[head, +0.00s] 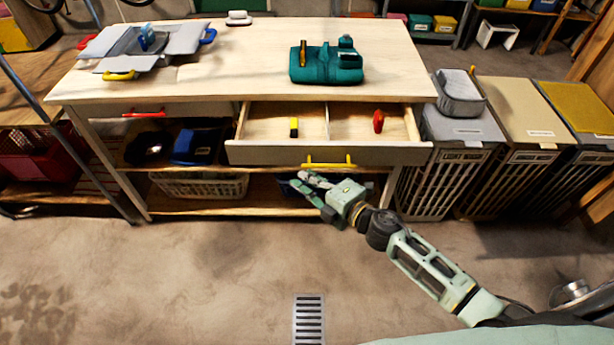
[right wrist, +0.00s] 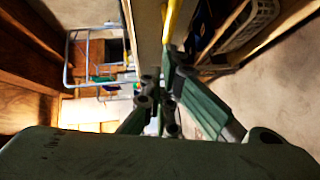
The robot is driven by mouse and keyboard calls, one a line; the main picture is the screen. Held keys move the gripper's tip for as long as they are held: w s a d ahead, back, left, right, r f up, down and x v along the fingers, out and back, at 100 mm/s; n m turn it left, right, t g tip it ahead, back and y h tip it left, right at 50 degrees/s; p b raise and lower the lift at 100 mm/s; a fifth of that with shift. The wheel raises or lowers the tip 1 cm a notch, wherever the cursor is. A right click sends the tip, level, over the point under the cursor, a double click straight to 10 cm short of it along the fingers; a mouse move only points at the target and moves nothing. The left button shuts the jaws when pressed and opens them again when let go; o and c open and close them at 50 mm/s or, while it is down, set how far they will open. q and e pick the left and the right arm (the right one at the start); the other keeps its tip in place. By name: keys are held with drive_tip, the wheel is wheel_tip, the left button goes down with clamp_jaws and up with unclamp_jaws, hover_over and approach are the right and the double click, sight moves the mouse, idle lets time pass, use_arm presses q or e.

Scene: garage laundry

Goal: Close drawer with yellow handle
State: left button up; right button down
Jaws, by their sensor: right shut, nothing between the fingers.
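The drawer (head: 270,153) with the yellow handle (head: 329,162) stands pulled out from under the wooden workbench top (head: 230,60). A yellow item (head: 294,126) and a red item (head: 379,121) lie in its two compartments. My right gripper (head: 305,181) is shut and empty, just below and left of the handle in the head view. In the right wrist view its fingers (right wrist: 160,105) are close to the drawer front, and the yellow handle (right wrist: 171,20) runs along the top. Whether they touch the front cannot be told. My left gripper is not in view.
A closed drawer with a red handle (head: 144,114) is at the left. A teal case (head: 327,64) and an open grey box (head: 145,47) stand on the bench. Lidded hampers (head: 440,170) stand right of the bench. The floor in front is clear except for a drain grate (head: 308,320).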

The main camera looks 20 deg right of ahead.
drive_tip(key=shift+w+d, duration=0.1)
drive_tip(key=shift+w, duration=0.2)
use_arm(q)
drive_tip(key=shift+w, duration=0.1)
